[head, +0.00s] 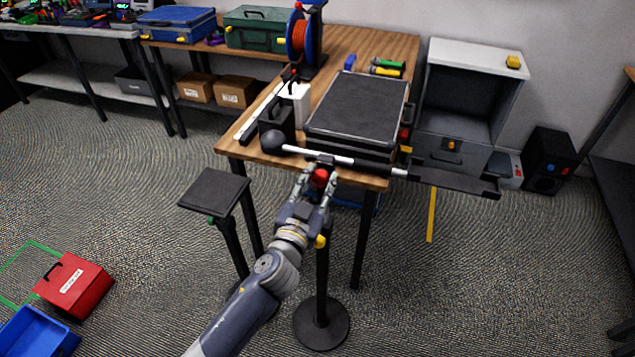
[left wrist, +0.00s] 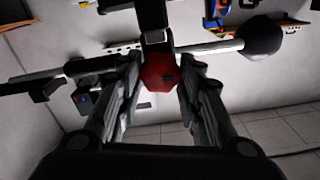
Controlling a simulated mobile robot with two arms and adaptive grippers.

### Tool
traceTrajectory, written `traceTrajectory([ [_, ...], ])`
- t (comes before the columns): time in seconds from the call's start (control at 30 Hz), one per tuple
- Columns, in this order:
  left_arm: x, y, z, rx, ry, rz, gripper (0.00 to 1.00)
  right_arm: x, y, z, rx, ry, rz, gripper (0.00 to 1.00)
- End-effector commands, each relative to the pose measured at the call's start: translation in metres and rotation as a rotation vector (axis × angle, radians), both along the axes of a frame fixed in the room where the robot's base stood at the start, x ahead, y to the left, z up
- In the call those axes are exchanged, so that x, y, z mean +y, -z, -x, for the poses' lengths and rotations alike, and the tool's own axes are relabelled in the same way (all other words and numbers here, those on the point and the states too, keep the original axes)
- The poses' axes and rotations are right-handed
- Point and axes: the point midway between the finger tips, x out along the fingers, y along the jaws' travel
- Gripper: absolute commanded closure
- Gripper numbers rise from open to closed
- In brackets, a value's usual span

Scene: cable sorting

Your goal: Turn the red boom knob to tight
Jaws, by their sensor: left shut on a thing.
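The red boom knob (head: 320,176) sits below the boom (head: 345,160), at the top of a black stand. My left gripper (head: 318,184) is shut on the knob, a finger on each side. In the left wrist view the red knob (left wrist: 159,72) lies between the fingertips of my left gripper (left wrist: 158,80). The boom, a white and dark bar, runs across behind it, with a black ball (left wrist: 262,36) at one end. No tight marking is readable. My right gripper is out of view.
The stand has a round black base (head: 321,323) on the carpet. The wooden table (head: 228,142) behind it bears a dark case (head: 358,105) and a cable reel (head: 300,40). A small black stool (head: 213,192) stands left of my arm. Open floor lies to the right.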

Motion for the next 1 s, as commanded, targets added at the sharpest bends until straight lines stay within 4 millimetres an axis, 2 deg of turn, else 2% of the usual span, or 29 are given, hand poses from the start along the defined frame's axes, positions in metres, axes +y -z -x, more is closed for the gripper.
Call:
traceTrajectory([
  [1.0,-0.0036,0.0011,0.0008,-0.298,0.001,-0.912,0.90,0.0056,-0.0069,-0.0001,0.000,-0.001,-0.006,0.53],
])
